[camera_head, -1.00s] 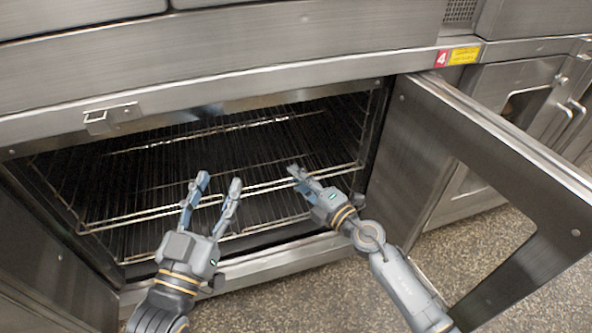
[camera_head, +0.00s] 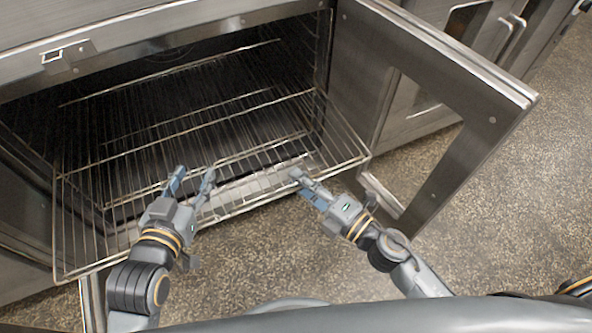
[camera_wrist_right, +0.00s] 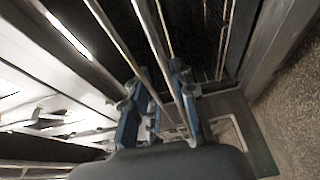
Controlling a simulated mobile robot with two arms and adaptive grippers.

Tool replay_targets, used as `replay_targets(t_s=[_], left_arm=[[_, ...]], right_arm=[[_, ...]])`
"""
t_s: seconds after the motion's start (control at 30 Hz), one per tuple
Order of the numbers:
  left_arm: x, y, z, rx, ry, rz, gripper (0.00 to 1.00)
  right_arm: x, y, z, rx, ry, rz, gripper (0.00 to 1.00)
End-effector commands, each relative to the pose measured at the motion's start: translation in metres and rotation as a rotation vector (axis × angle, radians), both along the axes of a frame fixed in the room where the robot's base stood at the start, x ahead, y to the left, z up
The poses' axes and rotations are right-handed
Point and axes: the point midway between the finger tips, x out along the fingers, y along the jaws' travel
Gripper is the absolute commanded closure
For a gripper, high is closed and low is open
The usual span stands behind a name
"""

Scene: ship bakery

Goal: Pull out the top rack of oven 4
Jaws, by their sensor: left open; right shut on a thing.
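The top rack (camera_head: 265,103) is a wire grid that sticks out of the oven's opening, its front edge well forward of the oven front. My right gripper (camera_head: 298,176) is shut on the rack's front wires, right of the middle. In the right wrist view, rack wires run between the blue fingers of the right gripper (camera_wrist_right: 163,95). My left gripper (camera_head: 192,180) is open, its two fingers apart over the front part of the rack, left of the right gripper. The left gripper holds nothing that I can see.
The oven door (camera_head: 465,80) stands open on the right, beside the rack's right end. The dark oven cavity (camera_head: 165,68) lies behind the rack. Speckled floor (camera_head: 500,225) is free on the right. A lower sill shows through the rack.

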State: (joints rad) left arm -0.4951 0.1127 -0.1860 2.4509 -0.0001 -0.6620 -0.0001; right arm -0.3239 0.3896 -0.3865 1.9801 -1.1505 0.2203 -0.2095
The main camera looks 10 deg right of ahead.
Motion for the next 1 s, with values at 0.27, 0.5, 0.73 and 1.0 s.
replay_targets(t_s=[0.27, 0.5, 0.73, 1.0], left_arm=[[0.0011, -0.0005, 0.0027, -0.003, -0.014, 0.000, 0.54], [0.0015, -0.0006, 0.0034, -0.004, -0.017, 0.000, 0.54], [0.0014, -0.0007, 0.0030, -0.004, -0.015, -0.001, 0.54], [0.0004, -0.0016, 0.0008, -0.003, -0.007, -0.003, 0.54]], right_arm=[[-0.0064, -0.0022, 0.0005, -0.002, -0.003, 0.001, 1.00], [-0.0063, -0.0022, 0.0006, -0.001, -0.002, 0.001, 1.00], [-0.0060, -0.0022, 0.0006, -0.001, -0.002, 0.001, 0.50], [-0.0073, -0.0031, 0.0001, 0.000, 0.000, 0.000, 0.50]])
